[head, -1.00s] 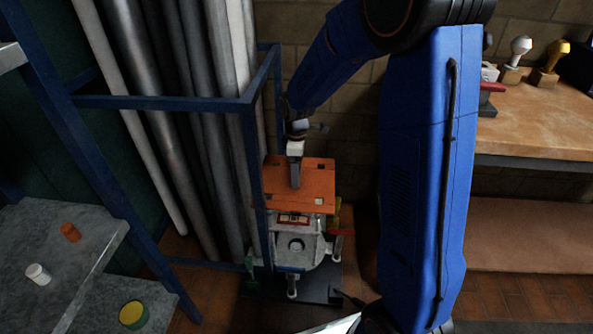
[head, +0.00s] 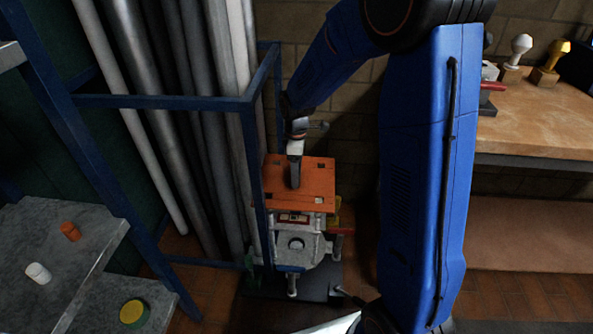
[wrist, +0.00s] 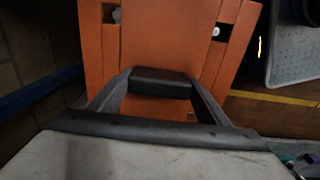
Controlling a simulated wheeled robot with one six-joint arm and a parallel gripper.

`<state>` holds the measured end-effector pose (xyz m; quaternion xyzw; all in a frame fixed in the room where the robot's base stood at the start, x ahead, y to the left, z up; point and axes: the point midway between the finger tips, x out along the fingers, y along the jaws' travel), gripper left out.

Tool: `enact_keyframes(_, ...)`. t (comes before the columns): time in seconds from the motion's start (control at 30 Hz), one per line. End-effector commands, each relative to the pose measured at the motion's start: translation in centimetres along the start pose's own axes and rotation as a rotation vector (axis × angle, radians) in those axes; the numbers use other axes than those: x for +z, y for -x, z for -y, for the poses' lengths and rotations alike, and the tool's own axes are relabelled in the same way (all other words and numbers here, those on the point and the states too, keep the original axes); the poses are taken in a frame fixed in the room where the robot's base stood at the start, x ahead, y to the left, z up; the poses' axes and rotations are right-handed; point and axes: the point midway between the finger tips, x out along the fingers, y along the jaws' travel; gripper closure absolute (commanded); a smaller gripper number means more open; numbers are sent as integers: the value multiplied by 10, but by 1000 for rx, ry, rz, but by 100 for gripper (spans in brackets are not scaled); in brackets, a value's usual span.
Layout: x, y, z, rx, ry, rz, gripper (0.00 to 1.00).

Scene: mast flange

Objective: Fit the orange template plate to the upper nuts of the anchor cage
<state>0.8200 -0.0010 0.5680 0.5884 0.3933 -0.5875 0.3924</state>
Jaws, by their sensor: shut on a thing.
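The orange template plate (head: 312,180) is roughly level above the anchor cage (head: 318,258), in the middle of the head view. It has several square holes. My gripper (head: 295,184) comes down from above and is shut on the plate. In the wrist view my gripper (wrist: 160,86) covers the near part of the plate (wrist: 165,35), and pale bolt or nut ends show at two slots. The cage has a grey ring plate with a round hole and upright rods on a dark base. The head view does not show clearly whether the plate touches the upper nuts.
A blue rack (head: 180,103) holding grey pipes stands close left of the cage. A wooden bench (head: 540,115) with stamps is at the right. A grey shelf (head: 60,245) with small caps is at the lower left. Brick wall stands behind.

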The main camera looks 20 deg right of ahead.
Motion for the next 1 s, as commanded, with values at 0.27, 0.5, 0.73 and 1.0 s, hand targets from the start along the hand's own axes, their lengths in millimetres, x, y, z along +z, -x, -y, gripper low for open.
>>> enact_keyframes(0.27,0,-1,0,0,0,0,67)
enact_keyframes(0.5,0,-6,0,1,0,0,67)
enact_keyframes(0.73,0,-10,0,0,0,0,67)
enact_keyframes(1.0,0,-16,0,0,0,0,67)
